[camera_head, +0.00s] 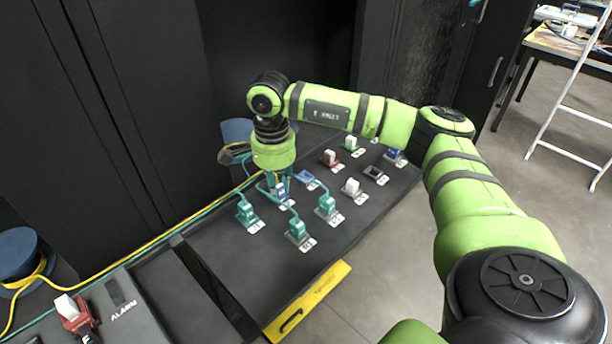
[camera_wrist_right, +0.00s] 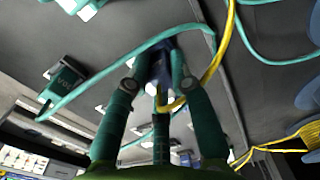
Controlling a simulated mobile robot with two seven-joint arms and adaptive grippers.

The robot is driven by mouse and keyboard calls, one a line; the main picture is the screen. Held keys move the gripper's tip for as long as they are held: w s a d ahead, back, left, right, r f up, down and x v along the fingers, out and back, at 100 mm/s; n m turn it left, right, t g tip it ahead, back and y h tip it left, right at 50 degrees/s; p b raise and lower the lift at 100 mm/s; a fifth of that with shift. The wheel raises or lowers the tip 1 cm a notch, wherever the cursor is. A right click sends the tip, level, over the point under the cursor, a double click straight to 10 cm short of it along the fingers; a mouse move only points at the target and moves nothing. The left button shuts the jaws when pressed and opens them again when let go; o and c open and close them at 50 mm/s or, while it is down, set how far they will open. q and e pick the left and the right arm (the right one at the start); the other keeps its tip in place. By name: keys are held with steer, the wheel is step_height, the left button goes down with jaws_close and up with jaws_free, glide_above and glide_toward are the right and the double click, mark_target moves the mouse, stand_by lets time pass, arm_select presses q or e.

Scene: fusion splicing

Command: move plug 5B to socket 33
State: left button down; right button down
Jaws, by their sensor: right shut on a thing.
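My right gripper (camera_head: 279,182) points down over the sloping black panel (camera_head: 235,262), among the plugs at its left part. Its green fingers (camera_wrist_right: 158,82) are shut on a dark blue plug (camera_wrist_right: 162,60), which shows in part between them. In the head view a blue plug (camera_head: 282,197) shows just under the fingers, at or close above the panel; whether it is seated is unclear. Teal plugs (camera_head: 247,212), (camera_head: 298,231) and (camera_head: 327,206) stand around it. The numbers on the labels are too small to read, so I cannot tell plug 5B or socket 33. My left gripper is out of view.
A blue socket (camera_head: 307,178) and a dark socket (camera_head: 376,174) look empty. White plugs (camera_head: 352,188) and a red-based plug (camera_head: 331,158) stand nearby. Yellow and teal cables (camera_head: 150,254) run along the panel's back edge. A cable spool (camera_head: 18,252) sits far left.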

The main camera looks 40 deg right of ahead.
mark_target(278, 183)
steer(key=shift+r, duration=0.15)
steer(key=shift+r+p, duration=1.9)
steer(key=shift+r, duration=0.95)
steer(key=r+p, duration=0.1)
steer(key=p, duration=0.4)
steer(key=shift+r, duration=0.4)
steer(key=shift+d+p, duration=0.1)
steer(key=shift+p, duration=0.35)
steer(key=d+f+b, duration=0.1)
steer(key=d, duration=0.1)
steer(key=d+f+b, duration=0.2)
steer(key=d, duration=0.1)
steer(key=d+f+b, duration=0.1)
steer(key=d+f, duration=0.1)
steer(key=d, duration=0.1)
steer(key=shift+w+d+b, duration=0.15)
steer(key=shift+w+b, duration=0.15)
steer(key=shift+w, duration=0.1)
steer(key=shift+f+b, duration=0.55)
steer(key=shift+f, duration=0.25)
